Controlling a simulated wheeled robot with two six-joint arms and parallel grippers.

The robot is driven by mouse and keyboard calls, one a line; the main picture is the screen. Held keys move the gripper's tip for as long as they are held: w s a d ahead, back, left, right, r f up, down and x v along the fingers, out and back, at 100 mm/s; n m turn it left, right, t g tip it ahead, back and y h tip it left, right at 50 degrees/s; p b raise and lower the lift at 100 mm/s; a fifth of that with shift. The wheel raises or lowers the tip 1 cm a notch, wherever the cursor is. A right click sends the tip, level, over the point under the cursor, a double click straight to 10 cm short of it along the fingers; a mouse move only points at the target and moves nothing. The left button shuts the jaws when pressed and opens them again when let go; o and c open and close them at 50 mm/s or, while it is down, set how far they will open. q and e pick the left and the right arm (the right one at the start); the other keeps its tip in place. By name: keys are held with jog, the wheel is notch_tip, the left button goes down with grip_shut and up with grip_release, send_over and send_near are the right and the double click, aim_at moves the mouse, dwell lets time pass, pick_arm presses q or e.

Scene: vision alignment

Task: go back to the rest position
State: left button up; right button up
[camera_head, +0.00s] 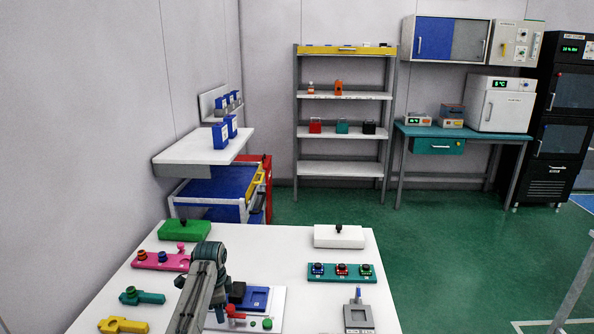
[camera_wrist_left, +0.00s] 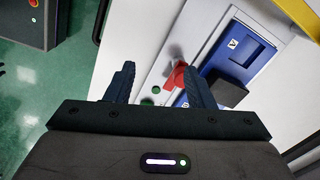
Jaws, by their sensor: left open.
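My left gripper (camera_wrist_left: 158,70) is open in the left wrist view, its two dark fingers spread apart with nothing held between them. It is above a white board (camera_head: 279,298) that carries a blue fixture (camera_wrist_left: 238,52), a red handle (camera_wrist_left: 174,76) and green buttons. The red handle shows beyond the gap between the fingers, near the right finger. In the head view my left arm reaches over the white table (camera_head: 290,238) from the front, and its jaws are hard to make out. My right gripper is in neither view.
On the table are a green box (camera_head: 184,231), a white box (camera_head: 339,237), a pink button strip (camera_head: 160,260), a teal button strip (camera_head: 342,272), a grey device (camera_head: 358,315) and teal and yellow parts at left. A shelf rack (camera_head: 345,96) stands behind. Green floor is clear at right.

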pick_arm(q)
jog(key=s+a+f+n+t, duration=0.15)
jog(key=s+f+n, duration=0.3)
jog(key=s, duration=0.75)
jog(key=s+a+f+n, duration=0.25)
jog(key=s+f, duration=0.35)
jog(key=s, duration=0.6)
jog(key=s+r+n+t, duration=0.1)
jog(key=s+r+n, duration=0.25)
jog(key=s, duration=0.85)
jog(key=s+r+n+t, duration=0.1)
jog(key=s+r+n, duration=0.3)
jog(key=s, duration=0.7)
notch_tip(320, 180, down, 31)
jog(key=a+g+b, duration=0.2)
jog(key=s+a+f+b, duration=0.1)
jog(key=s+f+b, duration=0.1)
jog(key=s+f, duration=1.6)
notch_tip(320, 180, down, 3)
jog(key=shift+s+f+m+g+y, duration=0.25)
jog(key=shift+m+g+y, duration=0.1)
jog(key=shift+g, duration=0.1)
